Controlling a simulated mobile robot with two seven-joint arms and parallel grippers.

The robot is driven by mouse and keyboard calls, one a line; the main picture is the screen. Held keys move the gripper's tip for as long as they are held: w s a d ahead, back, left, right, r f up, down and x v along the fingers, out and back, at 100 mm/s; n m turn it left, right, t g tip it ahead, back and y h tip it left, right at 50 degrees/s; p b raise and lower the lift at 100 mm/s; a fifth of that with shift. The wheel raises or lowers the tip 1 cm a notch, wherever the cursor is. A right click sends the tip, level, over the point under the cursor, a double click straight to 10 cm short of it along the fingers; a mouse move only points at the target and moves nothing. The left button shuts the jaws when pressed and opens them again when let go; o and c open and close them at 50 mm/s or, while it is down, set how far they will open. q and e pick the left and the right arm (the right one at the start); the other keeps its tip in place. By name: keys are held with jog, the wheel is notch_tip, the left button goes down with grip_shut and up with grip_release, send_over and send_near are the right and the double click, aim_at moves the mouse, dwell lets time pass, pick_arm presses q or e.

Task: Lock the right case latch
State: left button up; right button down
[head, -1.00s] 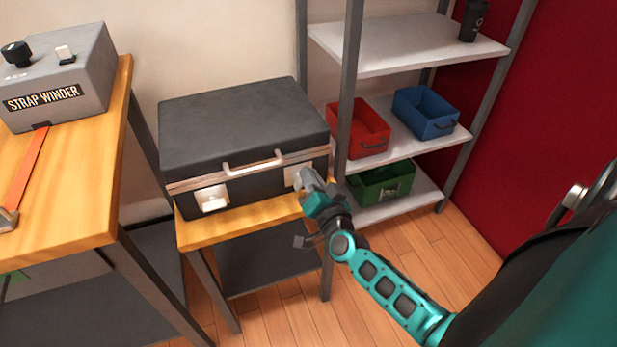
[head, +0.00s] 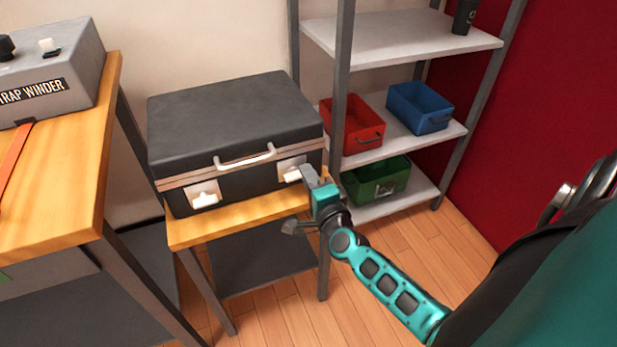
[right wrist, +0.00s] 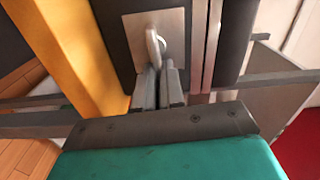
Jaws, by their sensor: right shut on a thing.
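A closed dark case (head: 225,120) with a pale handle (head: 245,158) stands on a small wooden-topped table. Its right latch (head: 292,173) is a light lever on a square metal plate at the right of the front face. My right gripper (head: 309,176) is at this latch. In the right wrist view the gripper fingers (right wrist: 159,87) are close together at the pale latch lever (right wrist: 155,48), shut on it; the exact contact is partly hidden. The left latch (head: 204,197) shows at the left of the front. My left gripper is not in view.
A workbench (head: 85,180) with a strap winder (head: 50,65) stands at the left. A metal shelf (head: 400,40) with red (head: 352,127), blue (head: 420,105) and green (head: 376,180) bins stands close behind the gripper. The floor in front is clear.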

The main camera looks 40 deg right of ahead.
jog(key=shift+f+m, duration=0.15)
jog(key=shift+m, duration=0.35)
jog(key=c, duration=1.2)
grip_release()
jog(key=shift+c, duration=0.2)
jog(key=v, duration=1.3)
jog(key=shift+p, duration=0.4)
jog(key=shift+a, duration=0.15)
